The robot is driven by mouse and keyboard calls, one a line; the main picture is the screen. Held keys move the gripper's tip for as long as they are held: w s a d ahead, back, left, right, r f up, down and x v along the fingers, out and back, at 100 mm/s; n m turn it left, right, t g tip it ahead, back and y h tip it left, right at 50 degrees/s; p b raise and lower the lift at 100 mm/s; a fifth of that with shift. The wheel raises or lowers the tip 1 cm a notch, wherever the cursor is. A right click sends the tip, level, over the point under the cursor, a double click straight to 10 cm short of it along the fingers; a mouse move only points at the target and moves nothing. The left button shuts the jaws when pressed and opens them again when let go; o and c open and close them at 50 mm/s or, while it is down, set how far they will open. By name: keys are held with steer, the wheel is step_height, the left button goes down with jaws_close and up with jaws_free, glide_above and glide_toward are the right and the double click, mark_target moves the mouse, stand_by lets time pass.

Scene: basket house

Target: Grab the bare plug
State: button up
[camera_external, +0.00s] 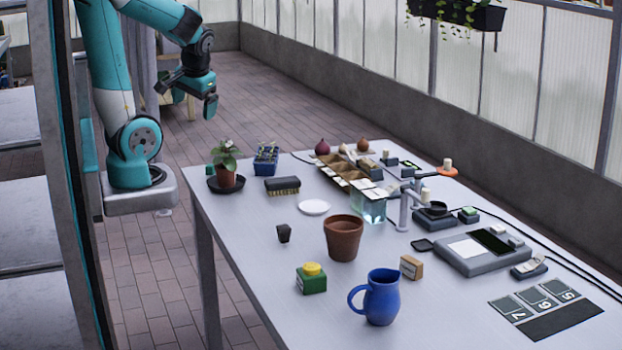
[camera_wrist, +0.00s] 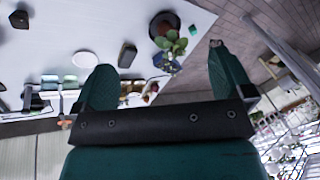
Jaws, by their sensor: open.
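The bare plug (camera_external: 284,232) looks like a small dark block, tapering downward. It stands upright on the table (camera_external: 240,235), left of the terracotta pot (camera_external: 342,240) and in front of the white plate (camera_external: 314,207). My gripper (camera_external: 208,103) is raised in the air beyond the table's far left end. It is open and empty, well apart from the plug. In the wrist view its two fingers (camera_wrist: 160,80) are spread wide with nothing between them touching.
A green box (camera_external: 311,282) and blue mug (camera_external: 382,300) are nearer the front. The table is clear left of the plug.

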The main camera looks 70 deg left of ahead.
steer(key=c, duration=0.7)
steer(key=shift+o, duration=0.2)
steer(key=m+h+b, duration=0.4)
steer(key=m+b, duration=0.1)
steer(key=m, duration=1.9)
glide_above(284, 226)
step_height(284, 226, down, 11)
steer(key=shift+m, duration=0.5)
step_height(284, 226, down, 12)
steer(key=shift+b, duration=0.55)
steer(key=shift+s+d+f, duration=0.1)
steer(key=shift+f, duration=2.9)
